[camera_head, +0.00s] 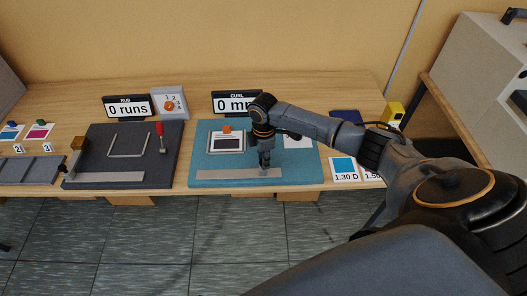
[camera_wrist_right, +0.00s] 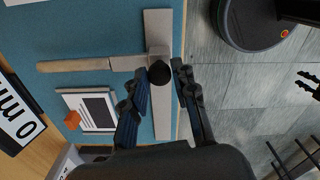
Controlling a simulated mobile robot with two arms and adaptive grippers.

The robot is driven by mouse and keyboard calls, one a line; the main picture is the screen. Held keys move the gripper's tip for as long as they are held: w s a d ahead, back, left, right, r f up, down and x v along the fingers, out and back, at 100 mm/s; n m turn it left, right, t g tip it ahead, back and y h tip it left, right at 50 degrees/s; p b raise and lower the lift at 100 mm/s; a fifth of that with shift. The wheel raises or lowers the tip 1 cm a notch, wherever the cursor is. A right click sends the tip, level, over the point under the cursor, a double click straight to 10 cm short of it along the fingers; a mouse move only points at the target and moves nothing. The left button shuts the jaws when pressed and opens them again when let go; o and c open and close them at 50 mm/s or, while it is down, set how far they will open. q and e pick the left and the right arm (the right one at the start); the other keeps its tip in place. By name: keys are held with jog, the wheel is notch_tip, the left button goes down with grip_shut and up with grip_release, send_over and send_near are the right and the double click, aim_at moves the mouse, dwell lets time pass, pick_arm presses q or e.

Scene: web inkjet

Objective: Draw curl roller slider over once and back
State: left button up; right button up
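A blue mat (camera_head: 205,160) lies on the bench. A flat grey bar (camera_head: 225,174) lies along its front edge. In the right wrist view the bar (camera_wrist_right: 158,30) has a black round knob (camera_wrist_right: 160,73) at its middle, and a wooden-handled rod (camera_wrist_right: 75,65) runs from there toward the back of the mat. My right gripper (camera_head: 265,168) points down at the bar. In the right wrist view its fingers (camera_wrist_right: 163,85) are apart, one on each side of the knob; firm contact cannot be made out. My arm hides part of the mat in the head view. My left gripper does not show.
A framed card (camera_head: 226,148) with an orange block and a white sheet (camera_head: 297,141) lie on the mat. A "0 m…" sign (camera_head: 232,108) stands behind, partly hidden. A dark mat (camera_head: 100,160) with its own bar is to the left; colour cards (camera_head: 344,164) are to the right.

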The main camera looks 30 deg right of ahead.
jog(key=o, duration=0.3)
jog(key=shift+o, duration=0.2)
jog(key=shift+w, duration=0.1)
jog(key=shift+r, duration=0.1)
jog(key=shift+r, duration=4)
jog(key=shift+a+f, duration=0.1)
jog(key=shift+a, duration=0.05)
